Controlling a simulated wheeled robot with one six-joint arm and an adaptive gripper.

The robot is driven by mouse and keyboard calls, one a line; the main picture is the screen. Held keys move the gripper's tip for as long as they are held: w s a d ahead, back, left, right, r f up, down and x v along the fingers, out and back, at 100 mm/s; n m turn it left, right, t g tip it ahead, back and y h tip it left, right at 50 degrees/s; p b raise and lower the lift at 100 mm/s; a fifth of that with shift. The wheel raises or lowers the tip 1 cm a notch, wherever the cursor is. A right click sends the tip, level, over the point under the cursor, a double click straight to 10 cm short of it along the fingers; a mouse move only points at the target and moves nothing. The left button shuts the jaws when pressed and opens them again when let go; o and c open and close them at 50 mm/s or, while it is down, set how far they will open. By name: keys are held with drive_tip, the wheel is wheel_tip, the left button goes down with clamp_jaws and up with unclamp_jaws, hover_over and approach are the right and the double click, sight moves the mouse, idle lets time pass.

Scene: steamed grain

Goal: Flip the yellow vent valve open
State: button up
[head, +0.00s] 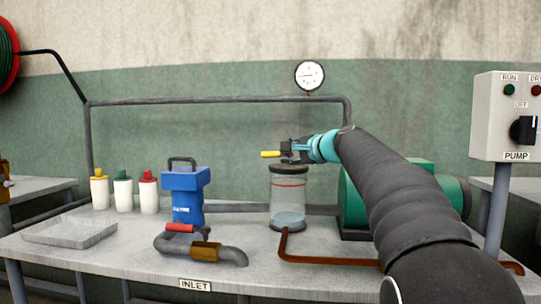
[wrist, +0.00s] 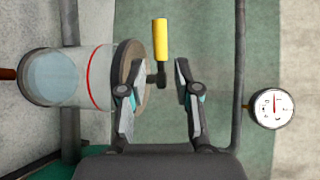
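The yellow vent valve handle (head: 270,154) lies level, pointing left, just above the dark lid of the glass jar (head: 289,196). In the wrist view the yellow handle (wrist: 160,38) points up the picture, beyond the fingertips, and its dark stem (wrist: 157,75) meets the lid. My gripper (head: 288,151) is at the lid's height, right of the handle. In the wrist view my gripper (wrist: 160,67) is open, its two fingers on either side of the stem area. Whether a finger touches the valve cannot be told.
A pressure gauge (head: 309,75) stands above the grey pipe (head: 220,100) behind the jar. A green tank (head: 420,180) is right of the jar, partly behind my arm. A blue pump-like unit (head: 187,192) and red-handled inlet pipe (head: 180,228) are to the left. A pump switch box (head: 508,100) is far right.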

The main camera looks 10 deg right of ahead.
sight(273, 155)
drive_tip(key=p+x, duration=0.1)
drive_tip(key=x, duration=0.8)
drive_tip(key=shift+f, duration=0.1)
clamp_jaws()
